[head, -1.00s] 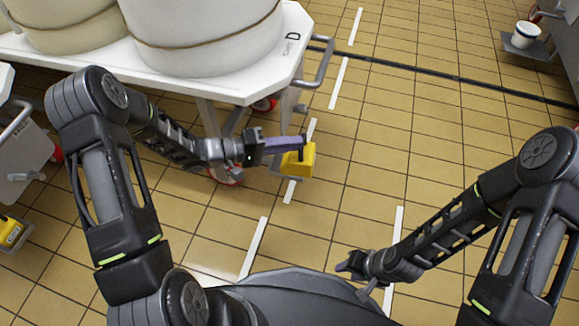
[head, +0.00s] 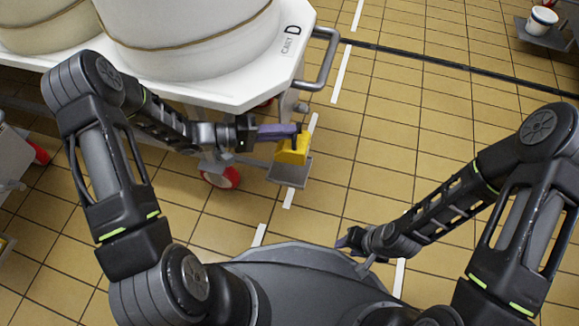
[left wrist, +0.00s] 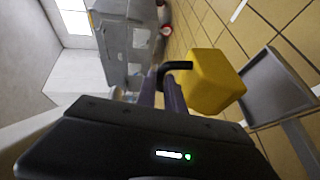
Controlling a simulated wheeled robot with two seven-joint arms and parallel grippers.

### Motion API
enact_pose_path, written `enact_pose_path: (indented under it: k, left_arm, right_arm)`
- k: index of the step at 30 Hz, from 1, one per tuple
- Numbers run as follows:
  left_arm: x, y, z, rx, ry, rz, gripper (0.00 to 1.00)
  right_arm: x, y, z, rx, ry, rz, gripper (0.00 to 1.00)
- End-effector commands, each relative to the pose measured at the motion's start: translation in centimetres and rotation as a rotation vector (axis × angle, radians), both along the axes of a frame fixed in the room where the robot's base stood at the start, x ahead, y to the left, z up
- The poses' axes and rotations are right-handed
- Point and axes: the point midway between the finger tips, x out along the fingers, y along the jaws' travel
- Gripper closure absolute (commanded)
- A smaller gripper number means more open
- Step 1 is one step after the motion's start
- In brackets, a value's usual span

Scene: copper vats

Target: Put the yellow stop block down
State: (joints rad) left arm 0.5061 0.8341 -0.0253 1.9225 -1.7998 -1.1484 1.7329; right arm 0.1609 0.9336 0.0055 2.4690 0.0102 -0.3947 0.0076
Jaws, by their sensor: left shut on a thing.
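The yellow stop block (head: 292,150) is held in the fingers of my left gripper (head: 298,134), which is shut on its dark handle. In the left wrist view the yellow block (left wrist: 212,82) hangs from the black handle (left wrist: 176,68) between the purple fingers. A small grey tray (head: 290,172) is fixed low by the cart's corner, and the block appears over or close to its far edge. The tray also shows in the left wrist view (left wrist: 265,88), right of the block and empty. My right gripper (head: 350,240) is near my base; its jaw opening is unclear.
The white cart (head: 245,92) marked D carries large pale vats (head: 190,35) and has a grey handle (head: 322,60) and red-rimmed wheels (head: 220,176). A white pot (head: 542,18) sits on another shelf at upper right. The tiled floor right of the cart is clear.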

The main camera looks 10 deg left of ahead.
Motion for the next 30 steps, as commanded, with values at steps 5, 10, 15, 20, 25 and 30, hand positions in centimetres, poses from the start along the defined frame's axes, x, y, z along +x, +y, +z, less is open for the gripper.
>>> enact_pose_path:
  k: [5,10,15,20,25,30]
  left_arm:
    - [-0.5,3.2,-1.5,0.008,-0.007,0.067,1.00]
    - [-1.9,9.1,-4.1,0.022,-0.017,0.121,1.00]
    - [-4.9,14.5,-6.2,0.034,-0.032,0.105,1.00]
    - [-7.2,17.0,-6.7,0.045,-0.047,0.020,1.00]
    - [-7.7,16.9,-5.9,0.056,-0.062,-0.033,1.00]
    - [-7.7,16.8,-6.0,0.057,-0.064,-0.032,1.00]
  right_arm:
    - [0.1,0.0,0.9,0.000,-0.001,-0.001,0.64]
    - [0.0,-0.1,2.0,0.000,-0.001,-0.001,0.64]
    - [-0.1,-0.1,2.9,0.001,0.004,0.001,0.64]
    - [-0.4,-0.1,3.2,0.002,0.010,0.005,0.64]
    - [-0.5,-0.1,3.0,0.003,0.014,0.007,0.64]
    - [-0.5,-0.1,3.0,0.003,0.014,0.007,0.64]
